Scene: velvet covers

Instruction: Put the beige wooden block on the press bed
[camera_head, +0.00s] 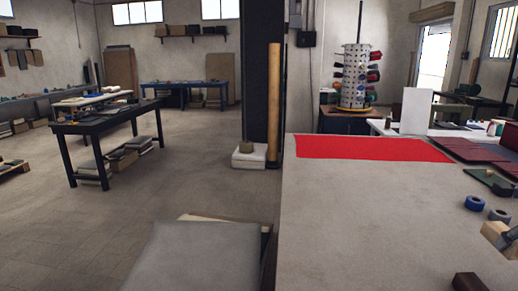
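A beige wooden piece (495,232) shows at the right edge of the pale worktable (380,225), partly cut off by the frame. A grey part lies against it, and I cannot tell what that part is. I cannot be sure this piece is the beige wooden block. No press bed can be made out for certain. Neither of my grippers can be recognised in this view.
A red cloth (372,149) lies flat at the table's far end. Dark red covers (468,149), a blue roll (475,202), a grey roll (499,215) and a dark brown block (469,282) are on the right. The table's middle is clear. A grey-topped stack (205,256) stands left.

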